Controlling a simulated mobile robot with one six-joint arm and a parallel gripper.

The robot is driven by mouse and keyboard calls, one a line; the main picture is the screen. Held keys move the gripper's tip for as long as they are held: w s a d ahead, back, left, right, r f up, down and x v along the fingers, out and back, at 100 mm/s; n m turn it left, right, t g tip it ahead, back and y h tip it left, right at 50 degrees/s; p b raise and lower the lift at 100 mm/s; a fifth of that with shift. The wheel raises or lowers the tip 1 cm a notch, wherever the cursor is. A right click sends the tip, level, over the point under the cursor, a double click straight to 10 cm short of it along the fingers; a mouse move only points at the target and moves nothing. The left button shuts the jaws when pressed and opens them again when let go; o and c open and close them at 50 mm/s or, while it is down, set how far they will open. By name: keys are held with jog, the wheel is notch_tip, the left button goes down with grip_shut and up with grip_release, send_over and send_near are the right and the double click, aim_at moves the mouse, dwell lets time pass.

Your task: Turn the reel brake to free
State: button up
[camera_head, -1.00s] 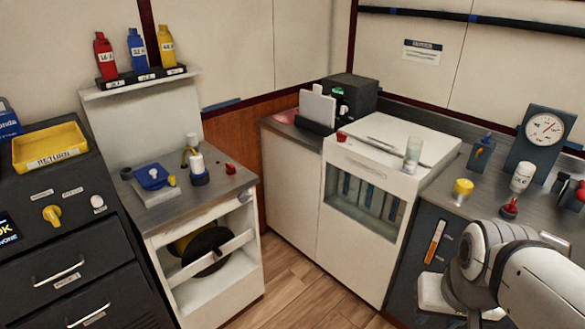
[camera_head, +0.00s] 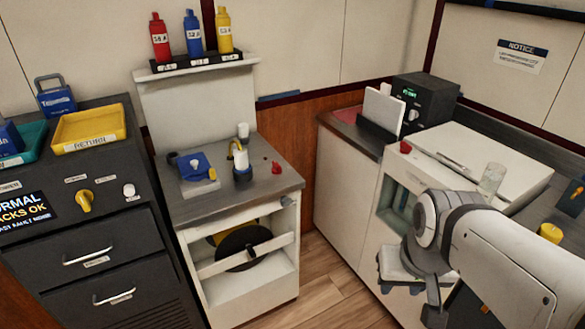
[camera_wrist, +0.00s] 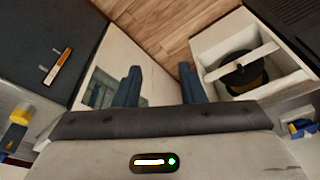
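A dark reel with a yellow part (camera_head: 245,247) sits in the open bay of the white cabinet (camera_head: 192,298), behind a white crossbar (camera_head: 225,264). A small dark knob (camera_head: 286,201) is on the bay's upper right front, and a red knob (camera_head: 276,168) stands on the top. I cannot tell which part is the reel brake or read its setting. The reel also shows at right in the wrist view (camera_wrist: 242,74).
A dark drawer cabinet (camera_head: 90,245) at left carries a yellow knob (camera_head: 84,201) and a yellow RETURN tray (camera_head: 90,128). Red, blue and yellow bottles (camera_head: 193,33) stand on a shelf. Wooden floor (camera_head: 325,283) is free between the cabinets.

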aim_at(288, 204)
jog(key=shift+a, duration=0.1)
